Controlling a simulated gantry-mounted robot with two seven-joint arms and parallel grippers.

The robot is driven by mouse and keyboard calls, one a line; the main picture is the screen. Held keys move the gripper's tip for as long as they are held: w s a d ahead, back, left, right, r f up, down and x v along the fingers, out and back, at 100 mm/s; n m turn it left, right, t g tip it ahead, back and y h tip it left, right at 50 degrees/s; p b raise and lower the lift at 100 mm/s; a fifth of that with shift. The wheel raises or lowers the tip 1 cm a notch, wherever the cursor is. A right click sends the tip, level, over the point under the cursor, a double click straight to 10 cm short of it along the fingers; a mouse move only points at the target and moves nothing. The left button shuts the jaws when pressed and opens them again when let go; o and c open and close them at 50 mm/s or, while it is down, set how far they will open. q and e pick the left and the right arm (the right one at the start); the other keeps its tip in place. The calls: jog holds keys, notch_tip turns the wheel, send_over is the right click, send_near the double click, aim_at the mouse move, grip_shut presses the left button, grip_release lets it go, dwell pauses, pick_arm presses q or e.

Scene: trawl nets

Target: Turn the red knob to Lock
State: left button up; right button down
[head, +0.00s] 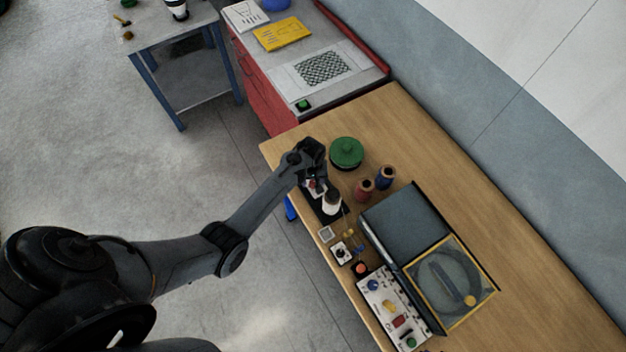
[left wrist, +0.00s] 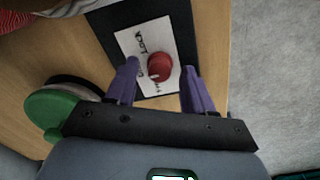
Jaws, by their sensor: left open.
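The red knob (left wrist: 160,67) sits on a white label plate (left wrist: 128,45) fixed to a black base (left wrist: 95,22). It has a small pale mark on its lower left side. Dark lettering on the label runs beside the knob; part seems to read "Lock", the rest is unclear. My left gripper (left wrist: 161,68) is open, with one purple finger on each side of the knob and a visible gap to each. In the head view my left gripper (head: 312,168) is over the near edge of the wooden table and hides most of the knob.
A green round lid-like object (head: 346,152) stands close behind the gripper. A white spool (head: 331,202), a red spool (head: 364,189) and a blue spool (head: 384,177) are nearby. A control panel (head: 393,308) and a yellow-framed box (head: 482,272) lie further right. The table's back strip is clear.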

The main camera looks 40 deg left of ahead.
pick_arm(q)
jog(key=shift+f, duration=0.15)
jog(key=shift+c, duration=0.2)
grip_shut()
